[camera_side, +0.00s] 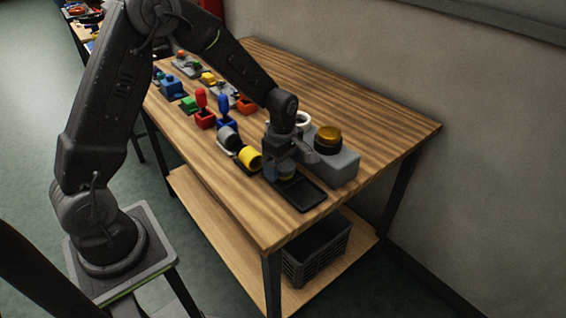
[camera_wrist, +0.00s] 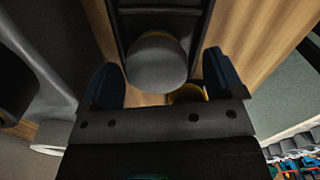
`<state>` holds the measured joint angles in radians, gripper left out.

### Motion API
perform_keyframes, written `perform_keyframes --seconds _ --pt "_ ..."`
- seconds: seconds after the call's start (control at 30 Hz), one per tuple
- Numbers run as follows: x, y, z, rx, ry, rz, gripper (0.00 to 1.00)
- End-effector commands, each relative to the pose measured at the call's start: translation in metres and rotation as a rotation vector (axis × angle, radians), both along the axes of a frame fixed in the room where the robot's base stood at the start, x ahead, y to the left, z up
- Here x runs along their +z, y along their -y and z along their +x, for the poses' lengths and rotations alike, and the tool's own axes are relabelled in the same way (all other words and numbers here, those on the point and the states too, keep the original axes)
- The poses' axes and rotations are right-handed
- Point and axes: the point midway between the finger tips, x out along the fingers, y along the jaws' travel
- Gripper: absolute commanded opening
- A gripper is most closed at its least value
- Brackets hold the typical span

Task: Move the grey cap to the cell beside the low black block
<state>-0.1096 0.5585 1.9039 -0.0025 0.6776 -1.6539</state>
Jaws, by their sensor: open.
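In the wrist view a rounded grey cap (camera_wrist: 156,62) shows between and just beyond the two dark fingers of my gripper (camera_wrist: 165,80). The fingers are apart, and I cannot tell whether either touches the cap. The cap is over or on a low black tray-like piece (camera_wrist: 160,18), which has a raised rim. There the gripper mostly hides the cap. I cannot make out a separate low black block or the cell beside it.
A grey block (camera_side: 345,168) with an amber dome (camera_side: 328,138) stands close right of my gripper. A yellow cylinder (camera_side: 250,158) lies close left. A white ring (camera_side: 303,118) is behind. Red and blue handled pieces (camera_side: 202,108) stand farther left. The table's right end is clear.

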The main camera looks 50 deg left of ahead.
Motion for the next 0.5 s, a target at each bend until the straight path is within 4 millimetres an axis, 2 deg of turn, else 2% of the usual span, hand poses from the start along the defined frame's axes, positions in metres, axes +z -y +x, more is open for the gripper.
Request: perform_keyframes --seconds 0.13,0.23,0.5 --pt "0.005 0.0 0.001 0.0 0.003 0.001 0.87" --pt "0.017 0.0 0.001 0.0 0.005 0.001 0.87" --pt "0.074 0.0 0.001 0.0 0.007 0.0 0.87"
